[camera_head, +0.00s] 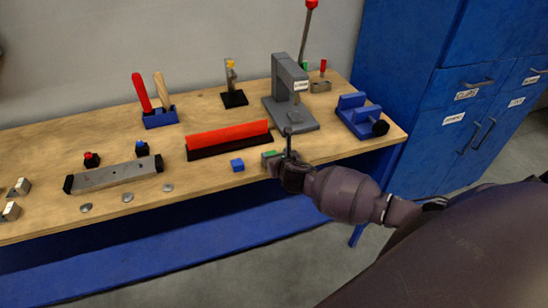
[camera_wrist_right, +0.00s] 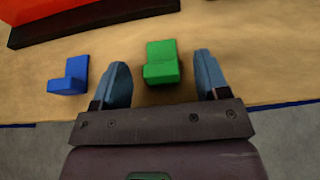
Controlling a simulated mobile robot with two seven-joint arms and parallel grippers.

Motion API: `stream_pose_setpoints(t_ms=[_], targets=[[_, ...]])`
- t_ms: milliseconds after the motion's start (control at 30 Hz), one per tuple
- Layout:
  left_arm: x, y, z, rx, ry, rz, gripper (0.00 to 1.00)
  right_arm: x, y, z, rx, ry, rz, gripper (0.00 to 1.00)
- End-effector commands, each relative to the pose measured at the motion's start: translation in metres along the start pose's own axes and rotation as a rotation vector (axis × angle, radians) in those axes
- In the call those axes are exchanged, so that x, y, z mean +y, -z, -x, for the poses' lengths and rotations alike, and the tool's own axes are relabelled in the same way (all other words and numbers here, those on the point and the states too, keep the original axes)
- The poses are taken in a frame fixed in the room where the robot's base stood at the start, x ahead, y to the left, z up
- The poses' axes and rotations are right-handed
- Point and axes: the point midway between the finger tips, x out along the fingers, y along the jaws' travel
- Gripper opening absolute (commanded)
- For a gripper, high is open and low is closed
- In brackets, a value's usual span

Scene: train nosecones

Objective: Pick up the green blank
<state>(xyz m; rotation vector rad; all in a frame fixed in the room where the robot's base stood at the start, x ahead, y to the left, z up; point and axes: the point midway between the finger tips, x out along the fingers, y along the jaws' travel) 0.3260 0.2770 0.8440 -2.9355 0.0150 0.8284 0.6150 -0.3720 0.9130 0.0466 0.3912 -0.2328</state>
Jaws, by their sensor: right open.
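The green blank (camera_wrist_right: 161,62) is a small stepped block on the wooden table near its front edge. In the right wrist view it lies between and slightly beyond the two blue fingertips, with gaps on both sides. My right gripper (camera_wrist_right: 160,82) is open and empty. In the head view, the green blank (camera_head: 270,154) shows only as a small patch, mostly hidden by my right gripper (camera_head: 279,158). My left gripper is not in view.
A blue blank (camera_wrist_right: 69,77) lies left of my right gripper, close to the left finger. A red bar on a black base (camera_head: 228,138) lies behind. A grey press (camera_head: 290,92) and a blue vise (camera_head: 361,117) stand at the right. The table's front edge is close.

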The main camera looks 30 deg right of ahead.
Motion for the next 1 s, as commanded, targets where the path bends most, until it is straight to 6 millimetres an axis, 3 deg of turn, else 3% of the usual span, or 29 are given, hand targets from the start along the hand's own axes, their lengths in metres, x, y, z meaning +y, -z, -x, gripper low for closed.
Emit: stream_pose_setpoints(t_ms=[67, 400, 767, 1000], targets=[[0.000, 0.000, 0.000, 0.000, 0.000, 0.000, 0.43, 0.000, 0.000, 0.000, 0.000, 0.000, 0.000, 0.68], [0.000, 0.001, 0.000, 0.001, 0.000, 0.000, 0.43, 0.000, 0.000, 0.000, 0.000, 0.000, 0.000, 0.16], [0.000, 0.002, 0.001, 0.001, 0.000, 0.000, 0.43, 0.000, -0.007, 0.003, -0.002, 0.000, 0.001, 0.14], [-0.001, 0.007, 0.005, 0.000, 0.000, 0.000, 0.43, -0.001, -0.047, 0.019, -0.005, -0.002, 0.002, 0.14]])
